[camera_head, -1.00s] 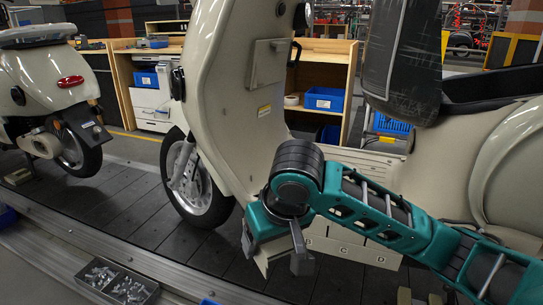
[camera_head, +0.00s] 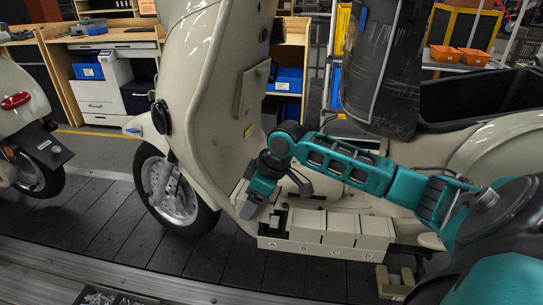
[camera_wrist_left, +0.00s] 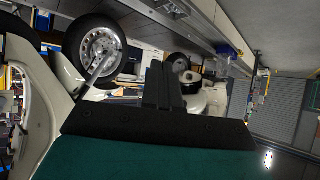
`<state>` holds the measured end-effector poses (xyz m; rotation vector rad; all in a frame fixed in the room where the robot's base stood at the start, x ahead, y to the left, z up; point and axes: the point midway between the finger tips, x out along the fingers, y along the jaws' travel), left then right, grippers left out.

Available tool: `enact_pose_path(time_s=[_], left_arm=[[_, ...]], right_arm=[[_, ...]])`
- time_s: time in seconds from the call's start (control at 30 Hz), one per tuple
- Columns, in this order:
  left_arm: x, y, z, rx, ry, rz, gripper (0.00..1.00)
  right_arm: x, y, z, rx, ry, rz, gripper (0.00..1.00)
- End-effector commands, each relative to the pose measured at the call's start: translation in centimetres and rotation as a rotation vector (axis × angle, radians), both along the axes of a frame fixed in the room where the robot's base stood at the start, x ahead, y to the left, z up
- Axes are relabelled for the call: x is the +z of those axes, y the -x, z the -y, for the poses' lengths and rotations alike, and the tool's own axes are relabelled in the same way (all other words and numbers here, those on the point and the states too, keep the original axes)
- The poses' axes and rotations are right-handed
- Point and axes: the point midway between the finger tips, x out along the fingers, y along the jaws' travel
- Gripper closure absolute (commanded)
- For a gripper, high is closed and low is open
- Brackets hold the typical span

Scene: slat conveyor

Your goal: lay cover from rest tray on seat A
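In the head view a cream block with the letters A, B, C and D (camera_head: 325,241) lies along the scooter's footboard. Cream covers (camera_head: 342,225) top the sections toward B, C and D. Seat A (camera_head: 280,222) is at the left end, with a dark gap showing. My right gripper (camera_head: 254,205) is low over the left end of the block, beside seat A; whether it grips anything is unclear. A small tray (camera_head: 395,291) with pale upright pieces sits at the right, below the block; I cannot tell if it is the rest tray. In the left wrist view my left gripper's dark fingers (camera_wrist_left: 165,86) are together, with nothing visible between them.
The cream scooter (camera_head: 210,90) stands on the dark slat conveyor (camera_head: 100,215). Its front wheel (camera_head: 170,190) is left of the block. Another scooter (camera_head: 20,125) stands at the left edge. A grey bin of small parts (camera_head: 105,298) is at the bottom left. Workbenches stand behind.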

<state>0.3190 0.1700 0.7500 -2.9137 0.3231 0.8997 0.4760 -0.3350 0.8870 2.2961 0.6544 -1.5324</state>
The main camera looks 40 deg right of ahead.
Motion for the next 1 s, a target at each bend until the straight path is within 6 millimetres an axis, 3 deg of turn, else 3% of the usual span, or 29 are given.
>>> enact_pose_path(time_s=[0.03, 0.1, 0.3, 0.57, 1.0], left_arm=[[1.8, 0.2, -0.1, 0.001, -0.002, -0.002, 1.00], [2.4, 0.3, -0.3, 0.004, -0.005, -0.001, 1.00], [3.0, 0.3, -0.9, 0.013, -0.015, 0.001, 1.00], [1.8, 0.3, -1.0, 0.014, -0.015, 0.002, 1.00], [-1.9, 0.5, -0.7, 0.010, -0.012, -0.006, 1.00]], right_arm=[[1.4, -0.1, 1.6, 0.020, 0.000, -0.006, 0.57], [1.7, -0.2, 3.3, 0.055, 0.000, -0.002, 0.57], [1.9, -0.3, 5.8, 0.110, 0.000, 0.000, 0.57], [0.8, -0.3, 6.1, 0.120, 0.002, 0.001, 0.57], [-2.1, -0.3, 6.1, 0.119, 0.004, 0.001, 0.57]])
